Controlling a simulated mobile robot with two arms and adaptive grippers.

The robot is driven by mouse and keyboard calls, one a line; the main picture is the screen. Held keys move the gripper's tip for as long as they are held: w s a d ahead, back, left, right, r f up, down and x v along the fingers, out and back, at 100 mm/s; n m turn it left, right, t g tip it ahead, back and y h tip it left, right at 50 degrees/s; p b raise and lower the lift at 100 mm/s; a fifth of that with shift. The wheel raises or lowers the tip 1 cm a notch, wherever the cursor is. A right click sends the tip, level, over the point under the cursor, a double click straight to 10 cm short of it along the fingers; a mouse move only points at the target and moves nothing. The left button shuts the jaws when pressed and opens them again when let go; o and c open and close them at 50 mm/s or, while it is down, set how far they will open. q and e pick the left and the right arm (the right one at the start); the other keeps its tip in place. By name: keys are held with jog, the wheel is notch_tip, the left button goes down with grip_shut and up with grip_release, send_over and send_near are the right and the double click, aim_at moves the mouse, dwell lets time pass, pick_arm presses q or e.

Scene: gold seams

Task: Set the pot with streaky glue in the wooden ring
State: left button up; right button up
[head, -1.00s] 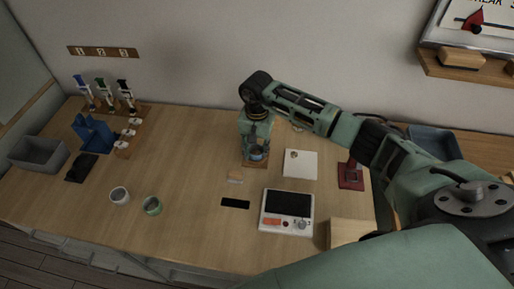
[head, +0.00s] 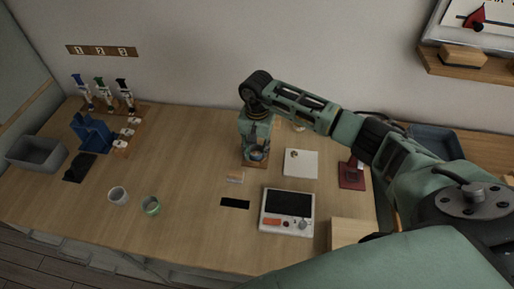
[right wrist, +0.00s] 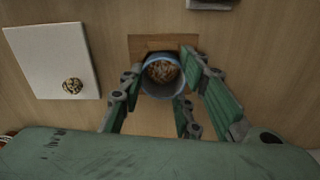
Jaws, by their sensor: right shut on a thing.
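My right gripper (head: 257,152) is shut on a blue pot (head: 258,155) near the middle back of the table. In the right wrist view, the fingers (right wrist: 185,95) flank the blue pot (right wrist: 152,88), and its mouth shows brown contents with pale streaks. A flat wooden piece (right wrist: 140,44) lies directly under or behind the pot; it also shows in the head view (head: 247,163). The pot and gripper cover most of it, so I cannot tell whether it is the ring or whether the pot touches it. My left gripper is out of view.
A white tile (head: 301,164) lies right of the gripper, with a screened device (head: 288,212) in front. A black strip (head: 235,203) lies nearby. The left-centre table is clear.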

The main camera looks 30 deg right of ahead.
jog(key=o, duration=0.9)
jog(key=shift+r, duration=0.1)
jog(key=shift+r+p, duration=1.3)
jog(key=shift+r, duration=1.15)
jog(key=shift+r, duration=0.1)
notch_tip(320, 180, up, 12)
jog(key=shift+f, duration=0.1)
jog(key=shift+f, duration=0.1)
